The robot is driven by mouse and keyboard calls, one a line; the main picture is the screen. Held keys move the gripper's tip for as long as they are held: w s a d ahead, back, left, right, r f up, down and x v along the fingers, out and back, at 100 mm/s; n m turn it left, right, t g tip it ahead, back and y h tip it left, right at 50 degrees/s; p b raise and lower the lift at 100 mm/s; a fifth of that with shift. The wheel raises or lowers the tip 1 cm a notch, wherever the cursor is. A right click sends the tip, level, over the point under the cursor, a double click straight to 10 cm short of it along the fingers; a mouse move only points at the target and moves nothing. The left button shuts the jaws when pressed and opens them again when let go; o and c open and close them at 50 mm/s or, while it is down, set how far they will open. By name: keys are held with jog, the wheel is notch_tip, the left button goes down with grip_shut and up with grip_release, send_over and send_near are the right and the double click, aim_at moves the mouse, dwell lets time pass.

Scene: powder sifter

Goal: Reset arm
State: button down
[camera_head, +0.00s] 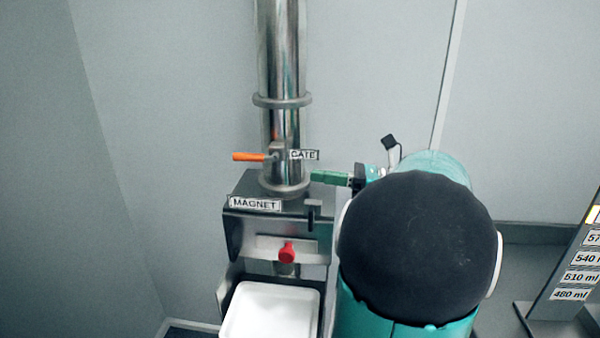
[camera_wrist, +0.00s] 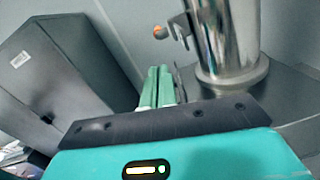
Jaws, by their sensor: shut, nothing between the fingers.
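My gripper (camera_head: 318,176) has green fingers and is shut and empty. In the head view it points left, close to the right side of the steel pipe's lower end (camera_head: 287,140). In the wrist view my gripper's fingers (camera_wrist: 158,85) lie together, with the pipe (camera_wrist: 230,40) to their right. An orange gate handle (camera_head: 248,157) sticks out left from the pipe beside the GATE label (camera_head: 303,155). In the wrist view only its round orange end (camera_wrist: 160,32) shows. My dark arm joint hides much of the right side of the machine in the head view.
Below the pipe stands a metal magnet housing (camera_head: 240,225) with a red knob (camera_head: 287,253). A white tray (camera_head: 270,310) sits under it. A stand with millilitre labels (camera_head: 570,280) is at the far right. The wall area left of the pipe is free.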

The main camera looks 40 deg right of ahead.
jog(key=shift+s+d, duration=0.1)
jog(key=shift+s, duration=0.05)
jog(key=w+a+f+n+g, duration=0.1)
jog(key=a+f+n+g, duration=0.3)
jog(key=a, duration=0.6)
jog(key=w+a+f+n+g, duration=0.2)
jog(key=a+n+g, duration=0.3)
jog(key=a, duration=0.4)
jog(key=s+a+f+n+h, duration=0.3)
jog(key=a+n+h, duration=0.2)
jog(key=n, duration=0.6)
jog(key=s+a+f+n+h, duration=0.4)
jog(key=a+n+h, duration=0.1)
jog(key=n, duration=0.6)
jog(key=shift+s+a+f+g+h, duration=0.2)
jog(key=shift+a+g+h, duration=0.1)
jog(key=shift+a, duration=0.6)
